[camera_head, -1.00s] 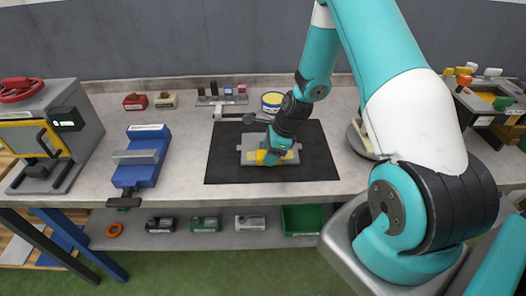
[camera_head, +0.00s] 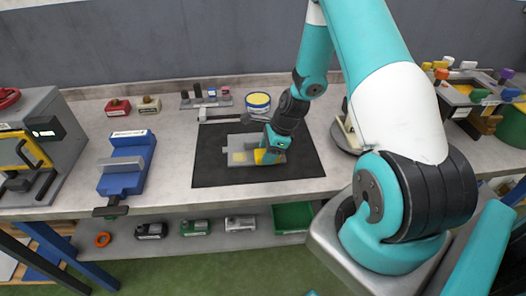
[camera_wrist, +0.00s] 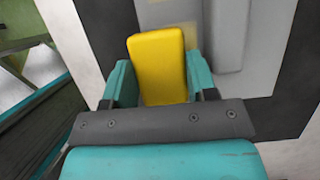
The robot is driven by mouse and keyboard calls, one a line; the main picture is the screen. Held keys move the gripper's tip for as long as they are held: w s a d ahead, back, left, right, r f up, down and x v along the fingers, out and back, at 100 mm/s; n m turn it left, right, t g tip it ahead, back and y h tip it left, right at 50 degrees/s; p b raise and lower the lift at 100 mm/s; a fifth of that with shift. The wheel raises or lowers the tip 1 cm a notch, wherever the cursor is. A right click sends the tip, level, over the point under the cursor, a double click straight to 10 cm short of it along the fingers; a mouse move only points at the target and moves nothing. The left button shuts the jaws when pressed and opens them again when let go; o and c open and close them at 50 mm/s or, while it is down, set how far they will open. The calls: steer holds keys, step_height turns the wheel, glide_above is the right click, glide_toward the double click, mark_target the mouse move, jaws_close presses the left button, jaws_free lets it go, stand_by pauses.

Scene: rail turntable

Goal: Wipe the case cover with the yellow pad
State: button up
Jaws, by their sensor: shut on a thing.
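The case cover (camera_head: 240,142) is a light grey plate lying flat on a black mat (camera_head: 215,178). It also shows at the top of the wrist view (camera_wrist: 230,35), with a faint yellowish patch beside the pad. My gripper (camera_head: 270,152) is low at the right end of the cover, pointing down. It is shut on the yellow pad (camera_wrist: 157,62), which sits between the two teal fingers in the wrist view. A yellow mark (camera_head: 239,157) shows on the cover left of the gripper. Whether the pad touches the cover is hard to tell.
A yellow-topped tub (camera_head: 257,104) and a small rack (camera_head: 206,98) stand behind the mat. A blue vise (camera_head: 126,163) is to the left, with a grey machine (camera_head: 40,140) beyond it. A round turntable (camera_head: 347,138) is close on the right.

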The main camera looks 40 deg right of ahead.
mark_target(256, 154)
steer(key=shift+s+d, duration=0.1)
steer(key=shift+s+d+f, duration=0.1)
steer(key=shift+s+d, duration=0.35)
steer(key=shift+d, duration=0.15)
steer(key=shift+s+d, duration=0.4)
steer(key=shift+d, duration=0.2)
steer(key=shift+w+a, duration=0.1)
steer(key=shift+w+a+f, duration=0.1)
steer(key=shift+w+a, duration=0.3)
steer(key=shift+a, duration=0.25)
steer(key=shift+w+a+f, duration=0.1)
steer(key=shift+w+a, duration=0.25)
steer(key=shift+a, duration=0.25)
steer(key=shift+p, duration=0.3)
steer(key=shift+w+a+r, duration=0.1)
steer(key=shift+w+a, duration=0.35)
steer(key=shift+a, duration=0.25)
steer(key=shift+w+a+r, duration=0.1)
steer(key=shift+w+a, duration=0.3)
steer(key=shift+a, duration=0.25)
steer(key=shift+w, duration=0.1)
